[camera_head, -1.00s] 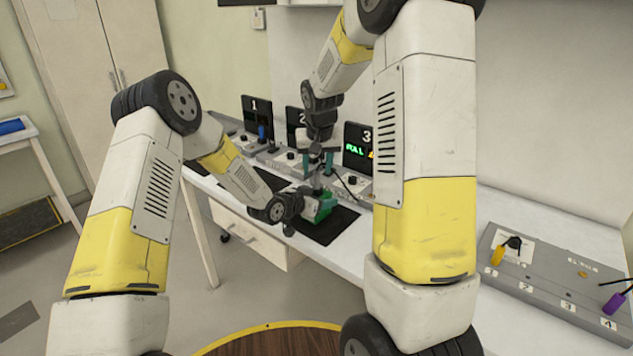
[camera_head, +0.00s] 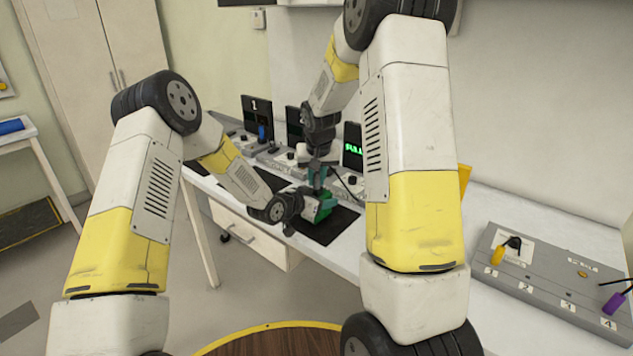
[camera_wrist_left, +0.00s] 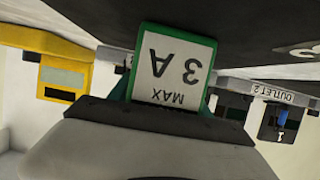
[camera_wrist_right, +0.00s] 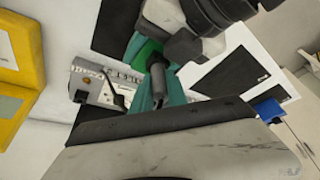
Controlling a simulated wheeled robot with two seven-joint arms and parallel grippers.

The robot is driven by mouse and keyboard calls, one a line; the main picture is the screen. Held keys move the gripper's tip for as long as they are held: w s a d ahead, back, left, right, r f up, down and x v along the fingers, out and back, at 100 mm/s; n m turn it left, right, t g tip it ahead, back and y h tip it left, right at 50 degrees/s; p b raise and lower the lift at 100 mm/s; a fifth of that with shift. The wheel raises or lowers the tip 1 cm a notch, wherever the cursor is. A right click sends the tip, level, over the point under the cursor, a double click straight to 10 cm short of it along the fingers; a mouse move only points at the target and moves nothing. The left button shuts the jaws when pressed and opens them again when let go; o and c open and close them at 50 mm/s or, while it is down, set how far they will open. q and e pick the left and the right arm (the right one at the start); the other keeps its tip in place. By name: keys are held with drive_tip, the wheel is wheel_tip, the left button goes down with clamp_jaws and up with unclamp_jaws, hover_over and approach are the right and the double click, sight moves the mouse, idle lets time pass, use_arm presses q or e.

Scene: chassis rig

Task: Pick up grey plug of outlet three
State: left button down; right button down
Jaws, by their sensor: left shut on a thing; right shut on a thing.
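A green block (camera_head: 326,207) stands over the black mat (camera_head: 326,234) on the bench. My left gripper (camera_head: 298,205) is shut on it from the left. The left wrist view shows its white "MAX 3 A" label (camera_wrist_left: 175,68), upside down. The grey plug (camera_wrist_right: 160,78) sits between the teal fingers of my right gripper (camera_wrist_right: 158,92), which is shut on it. The plug's far end is at the green block; I cannot tell how deep it sits. In the head view my right gripper (camera_head: 317,180) points down from above, and the plug is mostly hidden.
The outlet three screen (camera_head: 353,149) shows green letters, partly hidden behind my right arm. The outlet one screen (camera_head: 256,116) stands farther left. A grey numbered panel (camera_head: 540,285) with yellow (camera_head: 497,256) and purple (camera_head: 613,303) plugs lies at right.

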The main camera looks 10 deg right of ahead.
drive_tip(key=shift+r, duration=0.1)
wheel_tip(320, 180, up, 15)
idle(1.2)
idle(0.5)
use_arm(q)
drive_tip(key=shift+c, duration=2)
unclamp_jaws()
drive_tip(key=shift+a, duration=0.1)
drive_tip(key=v, duration=1.2)
drive_tip(key=shift+r, duration=0.1)
